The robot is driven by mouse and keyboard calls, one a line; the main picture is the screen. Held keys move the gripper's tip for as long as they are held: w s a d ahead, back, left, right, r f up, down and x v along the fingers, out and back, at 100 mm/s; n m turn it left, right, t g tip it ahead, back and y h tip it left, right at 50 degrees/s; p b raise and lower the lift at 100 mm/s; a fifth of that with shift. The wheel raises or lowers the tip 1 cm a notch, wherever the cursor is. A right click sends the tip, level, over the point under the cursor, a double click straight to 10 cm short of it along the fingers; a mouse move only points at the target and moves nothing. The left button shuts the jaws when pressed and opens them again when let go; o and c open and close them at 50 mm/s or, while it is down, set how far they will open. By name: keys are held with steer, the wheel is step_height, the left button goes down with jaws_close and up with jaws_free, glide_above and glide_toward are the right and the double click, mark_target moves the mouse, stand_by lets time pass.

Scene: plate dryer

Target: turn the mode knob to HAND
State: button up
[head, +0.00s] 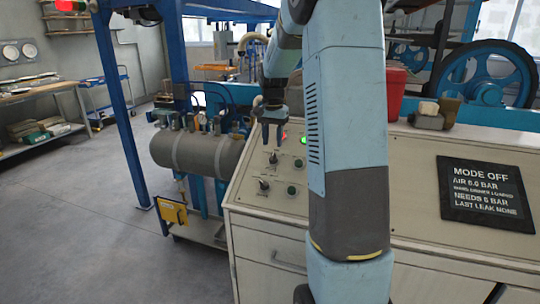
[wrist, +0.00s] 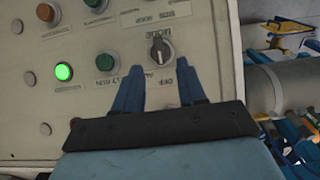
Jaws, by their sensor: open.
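The mode knob (wrist: 158,50) is a dark round knob on the cream control panel, with a light pointer mark and printed labels around it. In the wrist view it lies just beyond my gripper (wrist: 159,70), roughly between its two blue fingertips, which are apart and empty. I see no contact with the knob. In the head view my gripper (head: 272,140) hangs over the sloped panel, pointing down. The dark sign (head: 487,193) reads MODE OFF. The small labels at the knob are hard to read.
Beside the knob are a green button (wrist: 105,62) and a lit green lamp (wrist: 63,72).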

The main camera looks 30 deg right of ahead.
mark_target(272, 155)
steer(key=shift+f, duration=3)
steer(key=shift+c, duration=0.2)
steer(key=c, duration=0.6)
steer(key=shift+a, duration=0.35)
steer(key=shift+c, duration=0.3)
steer(key=shift+d, duration=0.2)
